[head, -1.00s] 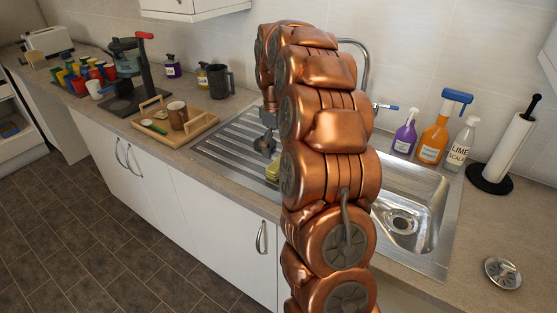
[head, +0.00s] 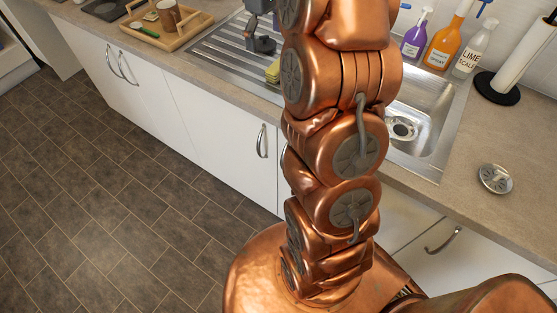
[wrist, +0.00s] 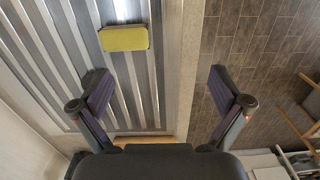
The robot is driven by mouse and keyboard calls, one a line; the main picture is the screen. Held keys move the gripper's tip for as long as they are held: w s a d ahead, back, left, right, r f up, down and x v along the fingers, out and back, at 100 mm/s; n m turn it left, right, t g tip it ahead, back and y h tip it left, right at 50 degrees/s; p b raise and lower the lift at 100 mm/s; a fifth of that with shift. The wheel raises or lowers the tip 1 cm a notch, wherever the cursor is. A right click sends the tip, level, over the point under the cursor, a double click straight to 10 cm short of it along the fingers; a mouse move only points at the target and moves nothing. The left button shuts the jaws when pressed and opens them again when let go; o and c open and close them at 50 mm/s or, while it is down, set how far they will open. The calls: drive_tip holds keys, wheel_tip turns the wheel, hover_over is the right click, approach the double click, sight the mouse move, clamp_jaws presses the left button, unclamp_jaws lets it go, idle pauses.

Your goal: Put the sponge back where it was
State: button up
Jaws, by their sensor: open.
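The yellow-green sponge (wrist: 124,38) lies flat on the ribbed steel drainboard (wrist: 150,112) in the wrist view. In the head view the sponge (head: 273,72) shows just left of my arm, which hides part of it. My gripper (wrist: 158,80) is open and empty, with its fingers wide apart. The sponge is beyond the fingertips, toward the left finger, and I see no contact. In the head view my gripper (head: 260,42) is above the drainboard, close to the sponge.
The sink basin (head: 425,145) is right of my arm, with a drain strainer (head: 494,179) on the counter. Purple (head: 414,40), orange (head: 442,42) and lime scale (head: 473,50) bottles stand behind, beside a paper roll (head: 516,55). A wooden tray (head: 188,36) is at left.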

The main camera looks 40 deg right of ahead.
drive_tip(key=s+a, duration=0.7)
drive_tip(key=a, duration=0.1)
drive_tip(key=s+a+f+m, duration=0.1)
drive_tip(key=s+a, duration=0.3)
drive_tip(key=s, duration=0.4)
drive_tip(key=s+a+f+m+g, duration=0.1)
drive_tip(key=s+a+f, duration=0.2)
drive_tip(key=s, duration=0.5)
drive_tip(key=s+a+f+m, duration=0.1)
drive_tip(key=s+a+f, duration=0.1)
drive_tip(key=s+a, duration=0.3)
drive_tip(key=s, duration=0.3)
drive_tip(key=shift+s+f+m, duration=0.15)
drive_tip(key=shift+s+m, duration=0.25)
